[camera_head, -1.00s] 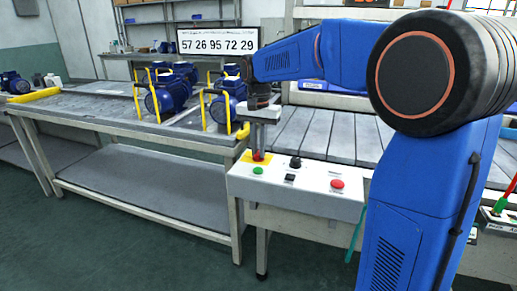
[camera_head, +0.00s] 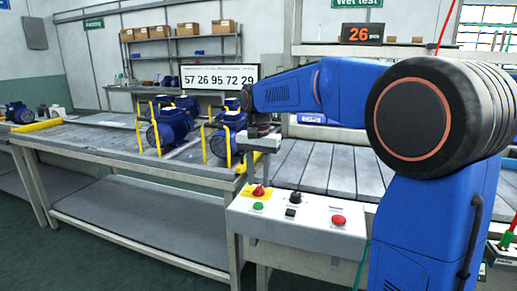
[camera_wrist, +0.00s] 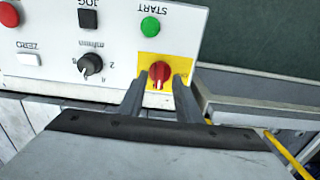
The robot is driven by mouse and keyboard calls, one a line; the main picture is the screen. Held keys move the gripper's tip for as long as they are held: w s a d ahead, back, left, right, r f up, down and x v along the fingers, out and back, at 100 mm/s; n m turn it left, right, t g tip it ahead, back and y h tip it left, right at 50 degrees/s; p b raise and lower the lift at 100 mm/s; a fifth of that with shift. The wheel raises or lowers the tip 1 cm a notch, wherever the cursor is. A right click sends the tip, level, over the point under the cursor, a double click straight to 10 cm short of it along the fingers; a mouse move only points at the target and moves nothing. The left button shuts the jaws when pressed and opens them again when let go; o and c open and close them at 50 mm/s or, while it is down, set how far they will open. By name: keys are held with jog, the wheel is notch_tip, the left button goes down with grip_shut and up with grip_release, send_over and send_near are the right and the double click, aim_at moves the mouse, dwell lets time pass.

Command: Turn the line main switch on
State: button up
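The main switch is a red knob (camera_head: 259,191) on a yellow plate on the white control box (camera_head: 290,222). The knob also shows in the wrist view (camera_wrist: 159,73), with a pale mark along its lower part. My gripper (camera_wrist: 158,90) is open in the wrist view. Its two dark fingers lie one to each side of the knob in the picture, with gaps. In the head view my gripper (camera_head: 262,145) hangs above the box, apart from the knob, and its fingertips are hard to make out there.
A green START button (camera_head: 258,206), black knob (camera_head: 295,198), black JOG button (camera_head: 290,212) and red button (camera_head: 338,220) share the box. A bench (camera_head: 100,142) with blue pumps (camera_head: 170,127) stands to the left. A conveyor (camera_head: 320,165) runs behind.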

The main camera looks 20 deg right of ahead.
aim_at(260, 188)
notch_tip(260, 188, up, 15)
jog(key=shift+r, duration=0.2)
jog(key=shift+s, duration=0.1)
dwell(0.4)
jog(key=s+d+f+n+t, duration=0.15)
jog(key=s+f, duration=0.25)
jog(key=s, duration=0.5)
jog(key=s+d+f+n+t, duration=0.1)
jog(key=s+d+f+n, duration=0.15)
jog(key=s+f, duration=0.45)
jog(key=s+d+f+n+t, duration=0.2)
jog(key=s+d+f+n, duration=0.1)
jog(key=s+f, duration=1.1)
jog(key=s, duration=0.3)
jog(key=shift+f, duration=0.3)
jog(key=shift+s, duration=0.1)
